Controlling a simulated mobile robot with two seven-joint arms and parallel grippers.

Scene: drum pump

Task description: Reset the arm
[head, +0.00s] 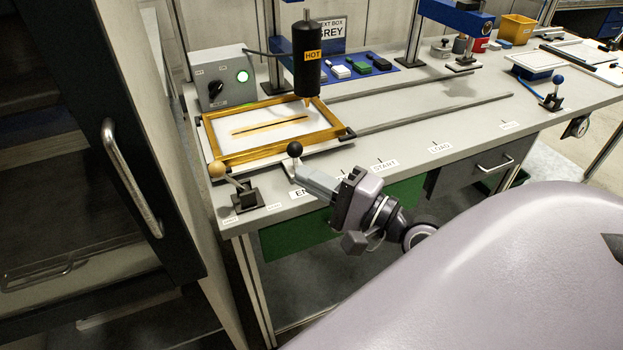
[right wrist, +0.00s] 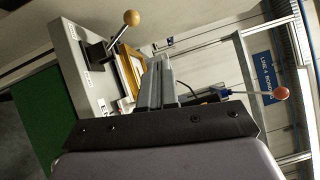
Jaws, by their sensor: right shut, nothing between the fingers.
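My right gripper (head: 306,180) is shut and empty. It is at the front edge of the bench, in front of the yellow frame, with its fingers pointing left. In the right wrist view its fingers (right wrist: 155,85) lie together. A black ball knob (head: 294,149) shows just above the fingertips; whether they touch it I cannot tell. A lever with a tan ball knob (head: 217,169) stands on a black base at the near left bench corner, apart from the gripper. It also shows in the right wrist view (right wrist: 132,18). My left gripper is not in view.
A black cylinder marked HOT (head: 307,70) hangs over the yellow frame (head: 225,157). A grey control box (head: 222,80) with a green light stands behind. A blue-knobbed lever (head: 556,90) is at the right. A cabinet with a handle (head: 130,175) stands close on the left.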

